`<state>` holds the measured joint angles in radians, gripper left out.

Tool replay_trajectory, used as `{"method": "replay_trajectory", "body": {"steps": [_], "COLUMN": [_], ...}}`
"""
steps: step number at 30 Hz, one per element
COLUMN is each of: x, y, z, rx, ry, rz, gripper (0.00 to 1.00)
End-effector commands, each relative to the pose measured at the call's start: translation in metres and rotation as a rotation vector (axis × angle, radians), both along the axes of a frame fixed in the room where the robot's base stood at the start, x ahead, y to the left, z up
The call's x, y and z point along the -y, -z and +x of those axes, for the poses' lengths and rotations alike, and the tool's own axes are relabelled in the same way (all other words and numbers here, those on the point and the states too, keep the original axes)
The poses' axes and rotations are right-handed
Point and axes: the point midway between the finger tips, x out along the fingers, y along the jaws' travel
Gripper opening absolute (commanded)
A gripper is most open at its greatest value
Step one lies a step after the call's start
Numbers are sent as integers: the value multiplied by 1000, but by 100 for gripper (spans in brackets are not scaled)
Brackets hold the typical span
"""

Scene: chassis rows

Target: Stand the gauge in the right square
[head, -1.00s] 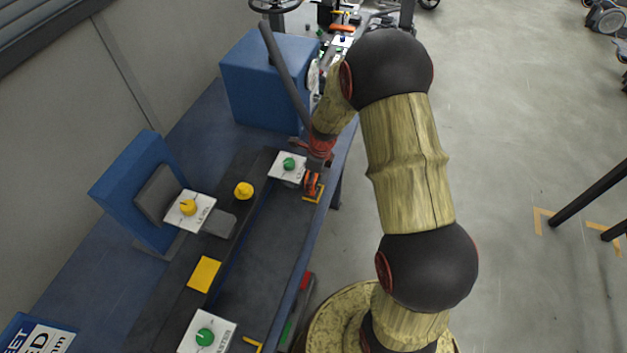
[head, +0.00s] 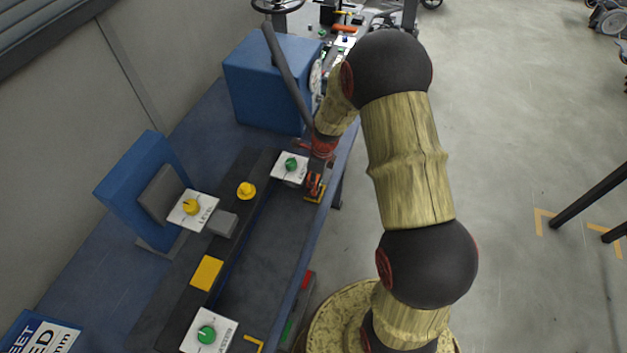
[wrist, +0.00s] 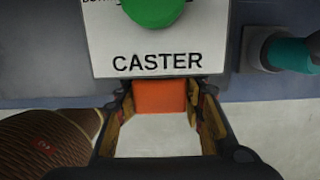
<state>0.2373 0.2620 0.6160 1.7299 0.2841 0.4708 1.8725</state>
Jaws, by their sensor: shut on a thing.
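My gripper (wrist: 166,100) is shut on an orange block, which I take as the gauge (wrist: 160,96); it shows between the two fingers in the wrist view. In the head view my gripper (head: 315,184) is at the far end of the bench, just right of a white plate with a green knob. A yellow-marked square (head: 314,199) lies on the bench right under or beside the gripper; the gripper partly covers it. I cannot tell whether the gauge touches the bench. Another yellow corner mark (head: 253,342) shows at the near end.
The white CASTER plate (wrist: 155,62) with its green knob is close to the fingers. A teal-handled thing (wrist: 290,52) stands at right. A plate with a yellow knob (head: 193,209), a yellow block (head: 206,273) and blue housings (head: 265,85) line the left. The dark bench middle (head: 265,250) is clear.

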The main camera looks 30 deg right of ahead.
Motion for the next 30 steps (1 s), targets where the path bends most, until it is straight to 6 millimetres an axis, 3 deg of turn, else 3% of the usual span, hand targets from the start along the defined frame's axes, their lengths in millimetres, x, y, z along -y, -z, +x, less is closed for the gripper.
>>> {"method": "replay_trajectory", "body": {"steps": [30], "x": [0], "y": [12], "z": [0], "rx": [-1], "ry": [1], "rz": [1], "gripper": [7]}}
